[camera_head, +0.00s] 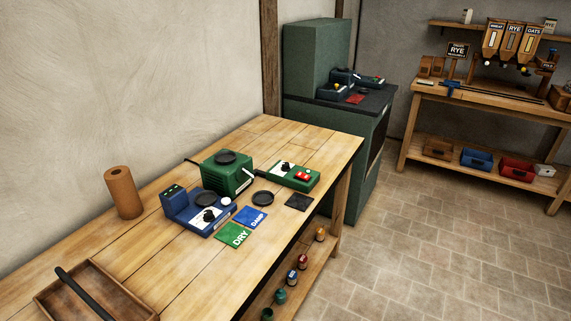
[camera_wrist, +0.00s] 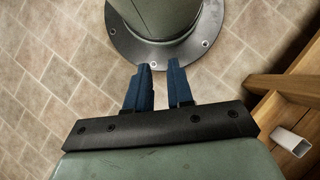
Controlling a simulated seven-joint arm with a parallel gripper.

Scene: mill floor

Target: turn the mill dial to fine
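A green ribbed machine (camera_head: 226,176) with a black round top stands on the wooden workbench in the head view. To its right lies a green control box (camera_head: 290,174) with a white panel, a small black knob and a red switch. In front is a blue device (camera_head: 185,206) with a black dial (camera_head: 208,215) on a white face. The dial markings are too small to read, so I cannot tell which knob is the mill dial or its setting. My gripper (camera_wrist: 158,66) has two blue fingers apart with nothing between them, above the tiled floor. The head view does not show it.
The workbench (camera_head: 110,245) also holds a brown cylinder (camera_head: 123,192), a green DRY card (camera_head: 234,235), a blue DAMP card (camera_head: 251,216) and a wooden tray (camera_head: 130,306). A tall green cabinet (camera_head: 311,62) stands behind. Shelving (camera_head: 487,93) is at right; open tiled floor (camera_head: 430,240) lies between.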

